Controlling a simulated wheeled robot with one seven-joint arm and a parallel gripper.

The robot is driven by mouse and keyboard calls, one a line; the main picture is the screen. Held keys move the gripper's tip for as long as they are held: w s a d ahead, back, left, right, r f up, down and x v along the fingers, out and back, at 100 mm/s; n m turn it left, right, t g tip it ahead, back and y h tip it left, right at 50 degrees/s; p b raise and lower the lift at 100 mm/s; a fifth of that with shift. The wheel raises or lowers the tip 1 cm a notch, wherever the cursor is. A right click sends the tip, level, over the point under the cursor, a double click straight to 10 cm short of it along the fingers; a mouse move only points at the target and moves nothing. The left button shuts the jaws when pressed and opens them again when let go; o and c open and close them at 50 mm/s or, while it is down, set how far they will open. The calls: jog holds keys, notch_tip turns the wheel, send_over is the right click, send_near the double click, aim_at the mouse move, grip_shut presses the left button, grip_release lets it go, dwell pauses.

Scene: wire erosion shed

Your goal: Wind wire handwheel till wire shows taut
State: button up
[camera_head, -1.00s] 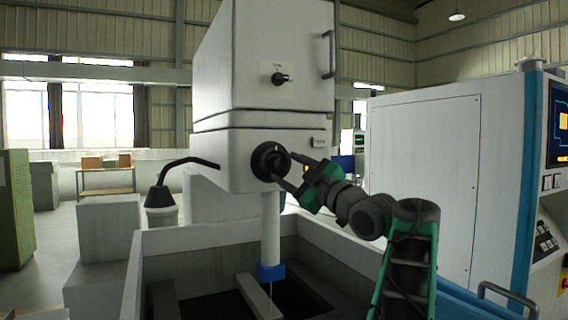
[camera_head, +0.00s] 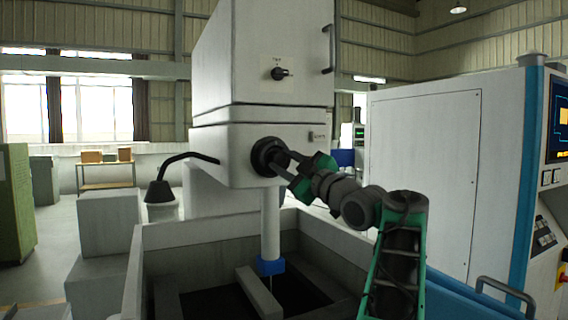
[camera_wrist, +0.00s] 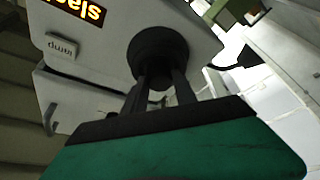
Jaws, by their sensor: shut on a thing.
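The black round wire handwheel (camera_head: 262,152) sits on the front of the pale machine head. It also shows in the wrist view (camera_wrist: 158,42), where both of my gripper's fingers reach its face. My gripper (camera_head: 281,162) comes from the lower right and is shut on the handwheel; in the wrist view its fingertips (camera_wrist: 161,78) are at a small part near the handwheel's centre. A lit orange display (camera_wrist: 82,10) in the wrist view shows letters like "sla", cut off by the frame. The thin wire (camera_head: 270,283) is faintly visible below the blue nozzle (camera_head: 271,266).
A dark knob (camera_head: 279,74) and a door handle (camera_head: 330,50) are on the upper head. A small labelled plate (camera_wrist: 61,46) is beside the handwheel. The open tank (camera_head: 200,245) lies below, and a white cabinet (camera_head: 425,180) stands at the right.

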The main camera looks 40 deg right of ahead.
grip_shut()
jog(key=shift+f+m+b, duration=0.15)
jog(key=shift+m+b, duration=0.15)
jog(key=shift+b, duration=0.1)
jog(key=shift+a+m, duration=0.1)
jog(key=shift+m, duration=0.2)
jog(key=m+h+b, duration=0.1)
jog(key=m, duration=0.1)
jog(key=m+h+b, duration=0.1)
jog(key=shift+w+a+f+m+t+b, duration=0.1)
jog(key=shift+f+m+t+b, duration=0.05)
jog(key=shift+m+t+b, duration=0.2)
jog(key=shift+m+h+b, duration=0.8)
jog(key=shift+m+h, duration=0.5)
jog(key=shift+m, duration=1.35)
jog(key=o, duration=1.1)
grip_release()
jog(key=shift+r, duration=0.2)
